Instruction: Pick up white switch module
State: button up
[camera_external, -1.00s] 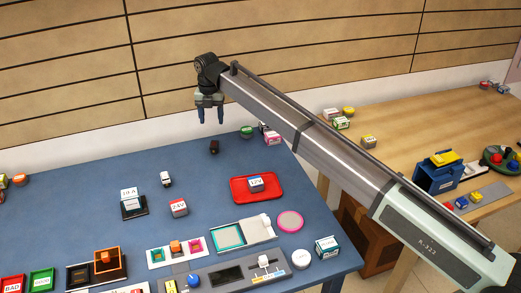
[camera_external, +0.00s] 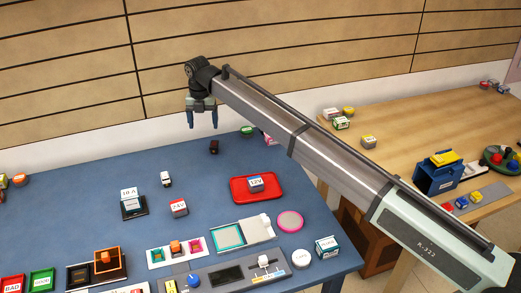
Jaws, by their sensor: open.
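A small white block with dark parts (camera_external: 166,179) stands on the blue table, left of centre; it looks like the white switch module, but it is too small to be sure. My gripper (camera_external: 202,123) is open and empty, its fingers pointing down. In the picture it is above and to the right of the white block, well apart from it. A small dark block (camera_external: 214,147) shows just below the fingertips, and the gripper does not appear to touch it.
A 24V block (camera_external: 179,208) and an 18 A block on a dark base (camera_external: 130,204) are near the white block. A red tray (camera_external: 238,190) holds a 12V block (camera_external: 256,184).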

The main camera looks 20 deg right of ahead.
aim_at(166, 174)
jog(key=s+a+m+y, duration=0.4)
jog(key=s+a+m, duration=0.3)
jog(key=s+a, duration=0.3)
jog(key=a+f+m, duration=0.1)
jog(key=f+m, duration=0.1)
jog(key=a+f+m, duration=0.2)
jog(key=f, duration=0.1)
jog(key=a+f+m, duration=0.1)
jog(key=f+m, duration=0.1)
jog(key=shift+w+a+f+m, duration=0.15)
jog(key=shift+w+f+m, duration=0.05)
jog(key=shift+w+m, duration=0.15)
jog(key=shift+s+a+x, duration=0.1)
jog(key=shift+s+x, duration=0.05)
jog(key=shift+x, duration=0.75)
jog(key=shift+s+a+x, duration=0.1)
jog(key=shift+s+x, duration=0.05)
jog(key=shift+x, duration=0.75)
jog(key=shift+s+a+x, duration=0.1)
jog(key=shift+s+x, duration=0.05)
jog(key=shift+x, duration=0.75)
jog(key=shift+r, duration=0.15)
jog(key=c, duration=1)
